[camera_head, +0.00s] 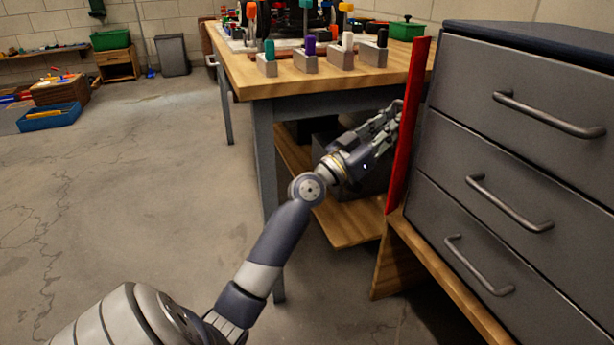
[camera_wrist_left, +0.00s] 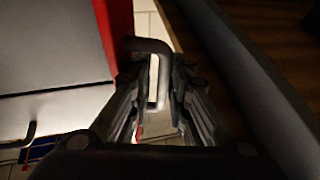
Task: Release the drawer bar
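The red bar (camera_head: 407,125) stands upright along the left edge of the grey drawer cabinet (camera_head: 462,115). It also shows in the left wrist view (camera_wrist_left: 115,32). My left gripper (camera_head: 388,124) is on the left side of the bar, at about its mid-height. In the left wrist view a bent grey handle (camera_wrist_left: 149,45) stands beside the red bar, and one leg of it runs between the fingers of my left gripper (camera_wrist_left: 160,75). The fingers are apart around that leg; whether they press on it cannot be told. My right gripper is out of view.
A wooden workbench (camera_head: 262,84) with several small tool blocks on top stands behind my left arm, with a wooden lower shelf (camera_head: 345,225). The cabinet drawers have grey handles (camera_head: 548,116).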

